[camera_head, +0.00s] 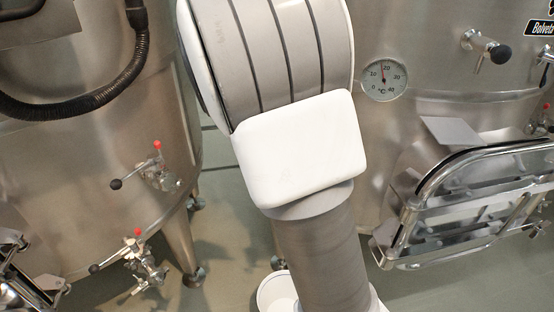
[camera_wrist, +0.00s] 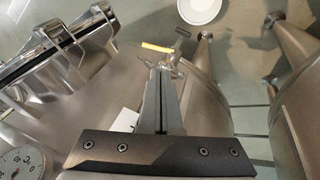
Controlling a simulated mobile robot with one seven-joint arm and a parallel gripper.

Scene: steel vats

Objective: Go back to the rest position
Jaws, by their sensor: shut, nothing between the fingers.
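My gripper (camera_wrist: 161,74) shows in the wrist view, its two fingers together and empty. It reaches up from a dark bracket at the bottom of the picture. Behind the fingertips is a small valve with a yellow-lit handle (camera_wrist: 157,47); I cannot tell how far apart they are. In the head view my arm fills the middle and hides part of the right vat; the gripper is not seen there.
Steel vats stand on the left (camera_head: 70,150) and right (camera_head: 400,130). The right one has a dial thermometer (camera_head: 384,79), a tap (camera_head: 487,48) and a protruding hatch frame (camera_head: 470,200). Red-tipped valves (camera_head: 158,172) stick out at left. A white bowl (camera_wrist: 200,10) is on the floor.

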